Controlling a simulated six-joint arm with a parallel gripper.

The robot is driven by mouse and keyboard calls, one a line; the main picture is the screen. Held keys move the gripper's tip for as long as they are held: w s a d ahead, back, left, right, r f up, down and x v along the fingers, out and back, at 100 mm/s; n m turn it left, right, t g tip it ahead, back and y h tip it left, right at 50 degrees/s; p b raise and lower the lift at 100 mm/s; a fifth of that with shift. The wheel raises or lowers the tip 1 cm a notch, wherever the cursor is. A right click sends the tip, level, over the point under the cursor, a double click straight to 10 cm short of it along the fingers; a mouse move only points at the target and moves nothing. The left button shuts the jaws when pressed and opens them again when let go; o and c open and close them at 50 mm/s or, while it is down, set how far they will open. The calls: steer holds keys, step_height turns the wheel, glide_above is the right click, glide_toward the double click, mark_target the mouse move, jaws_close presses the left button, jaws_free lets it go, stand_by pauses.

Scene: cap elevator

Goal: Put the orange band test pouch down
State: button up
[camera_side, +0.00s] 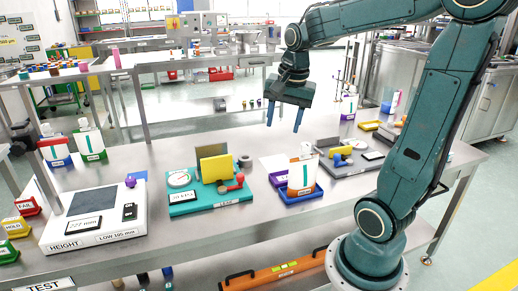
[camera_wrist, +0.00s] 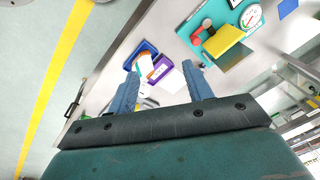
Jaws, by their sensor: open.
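My gripper (camera_side: 284,127) is open and empty, well above the table and a little behind the pouch in the side view. In the wrist view, my gripper's fingers (camera_wrist: 162,70) are spread, with the purple tray (camera_wrist: 166,75) and a small part of the pouch (camera_wrist: 147,66) seen beyond them. The fingers are apart from the pouch.
A blue tray (camera_side: 279,180) sits beside the purple one. A teal gauge stand (camera_side: 207,201) is to the left, a grey fixture (camera_side: 350,158) to the right. A white height station (camera_side: 95,218) and two other pouches (camera_side: 90,143) are at the left.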

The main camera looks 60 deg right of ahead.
steer(key=s+a+n+t, duration=0.1)
steer(key=s+a+n, duration=0.3)
steer(key=a+n, duration=0.3)
steer(key=s+a+n+t+y, duration=0.1)
steer(key=s+a+n, duration=0.3)
steer(key=a+n, duration=0.4)
steer(key=shift+r+n+t, duration=0.2)
steer(key=shift+n+t, duration=0.1)
steer(key=shift+t, duration=0.5)
